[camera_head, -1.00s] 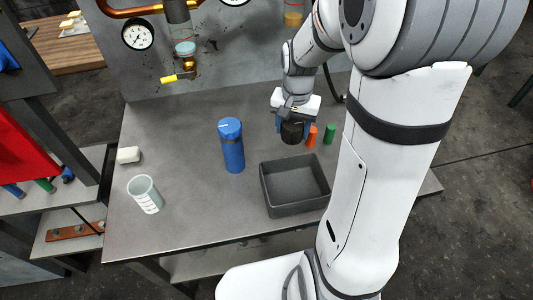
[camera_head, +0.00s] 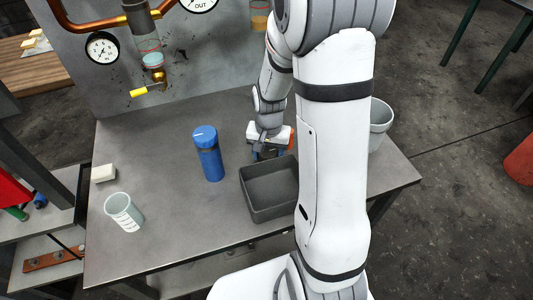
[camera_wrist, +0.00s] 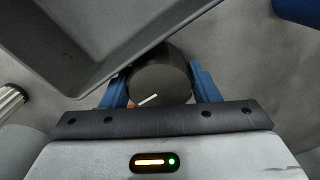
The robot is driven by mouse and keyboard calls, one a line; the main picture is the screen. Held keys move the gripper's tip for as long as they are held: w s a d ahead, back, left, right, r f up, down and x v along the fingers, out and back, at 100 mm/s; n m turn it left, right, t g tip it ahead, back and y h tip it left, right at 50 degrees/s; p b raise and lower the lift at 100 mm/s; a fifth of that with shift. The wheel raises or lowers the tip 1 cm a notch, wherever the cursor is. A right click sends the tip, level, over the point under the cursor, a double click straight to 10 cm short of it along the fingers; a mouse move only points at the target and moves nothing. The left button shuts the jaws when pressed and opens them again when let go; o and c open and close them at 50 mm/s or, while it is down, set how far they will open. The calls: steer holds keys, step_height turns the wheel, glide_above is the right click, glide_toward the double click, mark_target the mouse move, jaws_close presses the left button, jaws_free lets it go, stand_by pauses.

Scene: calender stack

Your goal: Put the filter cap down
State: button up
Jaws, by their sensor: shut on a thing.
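The filter cap, a dark round cap with a pale line on top, sits between the blue fingers of my gripper (camera_wrist: 160,92) in the wrist view (camera_wrist: 160,75). In the head view my gripper (camera_head: 266,153) is low over the bench, just behind the grey open tray (camera_head: 270,217). It is shut on the cap. There the cap is mostly hidden by my wrist and fingers, and I cannot tell whether it touches the bench top (camera_head: 165,212).
A blue bottle (camera_head: 209,158) stands left of my gripper. A white measuring cup (camera_head: 122,212) and a pale block (camera_head: 104,173) are at the left. A grey bucket (camera_head: 379,127) is at the right, partly behind my arm. The bench between cup and bottle is clear.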

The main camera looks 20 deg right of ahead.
mark_target(268, 151)
steer(key=shift+f, duration=0.2)
steer(key=o, duration=1)
steer(key=shift+r, duration=0.2)
step_height(268, 151, up, 12)
steer(key=p, duration=0.1)
steer(key=s+a+r+n+t, duration=0.1)
steer(key=s+a+r+n, duration=0.1)
steer(key=s, duration=0.5)
steer(key=s+a+r+n+t, duration=0.1)
steer(key=s+r+n, duration=0.3)
steer(key=s, duration=0.3)
steer(key=shift+a+r, duration=0.3)
steer(key=shift+a, duration=0.05)
steer(key=shift+r, duration=0.1)
